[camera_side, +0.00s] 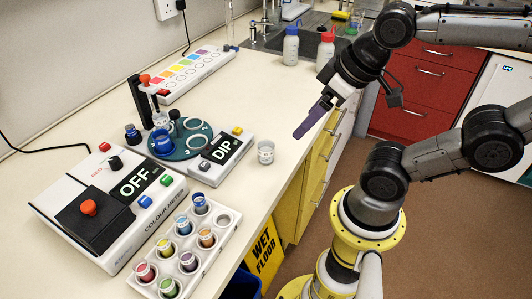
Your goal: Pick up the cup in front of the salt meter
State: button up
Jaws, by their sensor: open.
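A small clear cup (265,153) stands upright on the cream bench, just right of the meter with the DIP display (220,152). My gripper (299,135) with purple fingers is above and to the right of the cup, near the bench's front edge. It is open and empty, apart from the cup. The fingers are seen edge-on, so the gap between them is hidden.
The colour meter (107,205) reading OFF and a white rack (202,254) of coloured cups fill the front left. A blue-capped bottle (291,46) and a red-capped bottle (326,50) stand behind. Bare bench surrounds the cup on its right.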

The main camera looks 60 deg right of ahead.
jog(key=n+g, duration=0.5)
jog(key=n, duration=1.1)
send_over(266, 149)
jog(key=s+a, duration=0.1)
notch_tip(266, 149, down, 9)
jog(key=shift+s+r, duration=0.1)
jog(key=shift+s, duration=0.05)
jog(key=shift+w+a+f, duration=0.15)
jog(key=shift+f, duration=1.5)
jog(key=shift+w+a+f, duration=0.1)
jog(key=shift+f, duration=1.5)
jog(key=shift+c, duration=0.3)
